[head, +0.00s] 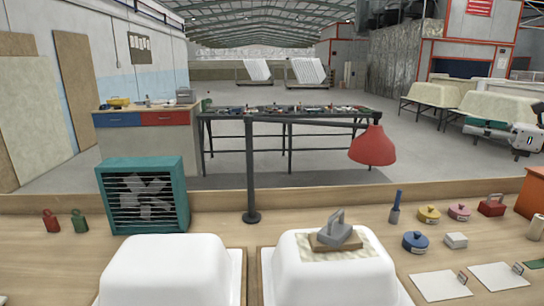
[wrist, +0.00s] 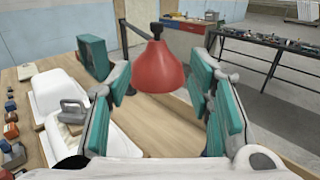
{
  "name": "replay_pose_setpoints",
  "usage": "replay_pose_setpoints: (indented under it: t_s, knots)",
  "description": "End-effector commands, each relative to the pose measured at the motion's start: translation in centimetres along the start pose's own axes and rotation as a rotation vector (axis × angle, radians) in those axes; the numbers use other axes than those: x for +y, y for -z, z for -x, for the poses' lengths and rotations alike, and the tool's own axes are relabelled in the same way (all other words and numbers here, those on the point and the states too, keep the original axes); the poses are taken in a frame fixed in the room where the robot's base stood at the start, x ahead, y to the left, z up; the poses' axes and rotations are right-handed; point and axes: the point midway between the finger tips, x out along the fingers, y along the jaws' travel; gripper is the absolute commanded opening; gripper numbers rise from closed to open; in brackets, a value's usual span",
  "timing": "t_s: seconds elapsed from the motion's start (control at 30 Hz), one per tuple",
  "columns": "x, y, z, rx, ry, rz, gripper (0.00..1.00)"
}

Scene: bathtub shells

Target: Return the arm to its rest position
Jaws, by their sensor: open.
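My gripper (head: 478,128) shows at the right edge of the head view, raised above the bench and pointing left. In the wrist view its two teal-padded fingers (wrist: 160,85) stand wide apart with nothing between them. The red lamp shade (wrist: 158,66) shows beyond the gap, not held. In the head view the lamp shade (head: 373,147) hangs from its dark stand, left of my gripper. A grey-handled tool (head: 336,233) rests on a patch on the right white tub shell (head: 300,280). The left white shell (head: 165,275) is bare.
A teal fan box (head: 143,195) stands at the back left of the bench. Several tins, a brush, a red block and white cards (head: 440,285) lie at the right. An orange box (head: 530,194) stands at the right edge. Bench front-centre, between shells and lamp base (head: 251,217), is narrow.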

Motion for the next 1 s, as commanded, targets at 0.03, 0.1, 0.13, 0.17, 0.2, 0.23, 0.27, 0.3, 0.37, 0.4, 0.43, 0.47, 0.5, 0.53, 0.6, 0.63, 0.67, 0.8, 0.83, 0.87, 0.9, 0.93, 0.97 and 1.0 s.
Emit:
replay_pose_setpoints:
  t_s: [0.03,0.1,0.13,0.17,0.2,0.23,0.27,0.3,0.37,0.4,0.43,0.47,0.5,0.53,0.6,0.63,0.67,0.8,0.83,0.87,0.9,0.93,0.97,1.0]
  knots:
    - [0.0,0.0,0.0,0.0,0.0,0.0,0.47]
    - [0.5,-0.3,-0.9,0.018,-0.01,0.012,0.47]
    - [0.7,-0.3,-1.2,0.026,-0.013,0.018,0.47]
    - [0.9,-0.4,-1.6,0.035,-0.016,0.024,0.47]
    - [1.1,-0.5,-2.1,0.046,-0.021,0.031,0.47]
    - [1.3,-0.5,-2.4,0.054,-0.024,0.037,0.47]
    - [1.5,-0.6,-2.7,0.064,-0.027,0.043,0.47]
    - [1.9,-0.7,-3.2,0.077,-0.032,0.053,0.47]
    - [2.4,-0.8,-4.1,0.097,-0.042,0.067,0.47]
    - [2.9,-0.9,-4.8,0.113,-0.051,0.08,0.47]
    - [3.2,-1.0,-5.2,0.126,-0.056,0.09,0.47]
    - [3.6,-1.1,-5.7,0.138,-0.061,0.099,0.47]
    - [4.2,-1.2,-6.5,0.159,-0.071,0.116,0.47]
    - [4.7,-1.3,-7.0,0.174,-0.079,0.128,0.47]
    - [5.9,-1.4,-8.3,0.214,-0.099,0.161,0.47]
    - [6.5,-1.5,-8.9,0.232,-0.108,0.177,0.47]
    - [7.2,-1.6,-9.5,0.252,-0.118,0.195,0.47]
    - [11.4,-1.9,-12.7,0.359,-0.185,0.303,0.47]
    - [12.6,-2.0,-13.4,0.388,-0.204,0.334,0.47]
    - [13.9,-2.0,-14.1,0.419,-0.225,0.368,0.47]
    - [15.8,-2.1,-14.9,0.461,-0.256,0.42,0.47]
    - [17.3,-2.0,-15.4,0.492,-0.28,0.459,0.47]
    - [18.7,-1.9,-15.8,0.523,-0.305,0.498,0.47]
    - [20.6,-1.8,-16.3,0.562,-0.338,0.553,0.47]
